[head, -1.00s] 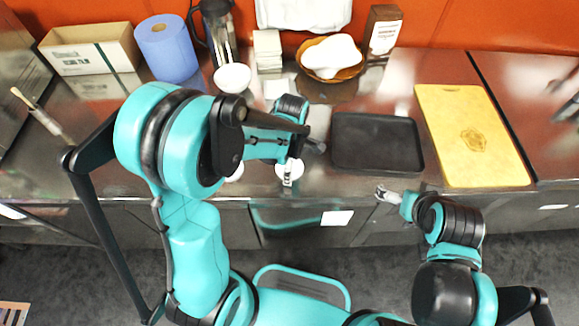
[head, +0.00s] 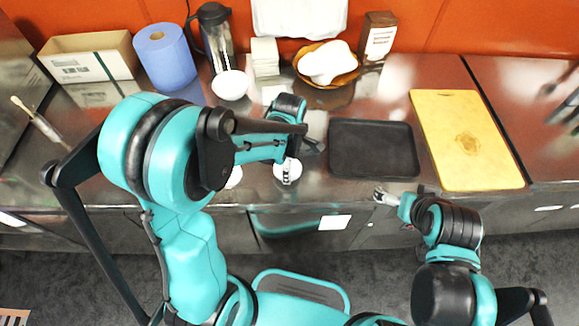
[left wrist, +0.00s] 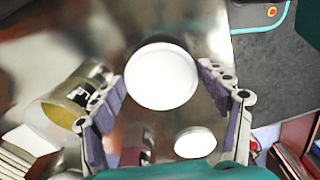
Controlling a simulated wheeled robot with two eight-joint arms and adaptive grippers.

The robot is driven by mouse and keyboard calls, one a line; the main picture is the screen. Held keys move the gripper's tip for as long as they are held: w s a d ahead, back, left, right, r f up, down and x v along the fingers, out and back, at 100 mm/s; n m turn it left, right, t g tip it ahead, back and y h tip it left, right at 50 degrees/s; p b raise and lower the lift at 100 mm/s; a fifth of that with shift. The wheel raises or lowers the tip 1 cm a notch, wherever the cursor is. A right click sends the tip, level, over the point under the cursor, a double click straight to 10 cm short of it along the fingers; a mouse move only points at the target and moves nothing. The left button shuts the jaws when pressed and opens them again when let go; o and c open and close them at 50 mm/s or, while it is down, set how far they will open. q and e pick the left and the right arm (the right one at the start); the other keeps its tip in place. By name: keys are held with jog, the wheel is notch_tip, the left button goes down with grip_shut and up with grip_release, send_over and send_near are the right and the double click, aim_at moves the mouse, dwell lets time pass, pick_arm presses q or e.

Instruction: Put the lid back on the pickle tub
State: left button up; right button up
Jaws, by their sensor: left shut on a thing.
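A round white lid (left wrist: 161,76) sits between the two fingers of my left gripper (left wrist: 168,92), which is shut on it. In the head view the lid (head: 285,166) shows as a white disc near the counter's front edge, with a finger partly in front of it. A see-through tub (left wrist: 72,97) with yellowish contents and a dark-and-white label stands beside the lid, toward the back of the counter. The tub and lid are apart. My left arm mostly hides the tub in the head view. My right gripper (head: 383,195) is empty by the counter's front edge.
A second white round piece (left wrist: 195,142) lies nearby. A black tray (head: 374,148) and yellow board (head: 467,140) are to the right. Behind stand a white bowl (head: 231,85), napkin stack (head: 265,56), flask (head: 216,38), blue roll (head: 164,57) and basket (head: 328,66).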

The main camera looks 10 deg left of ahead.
pick_arm(q)
jog(key=s+d+r+p, duration=0.3)
jog(key=s+d+r, duration=0.4)
jog(key=d+r, duration=0.1)
jog(key=shift+s+d+r, duration=0.2)
jog(key=shift+d, duration=0.35)
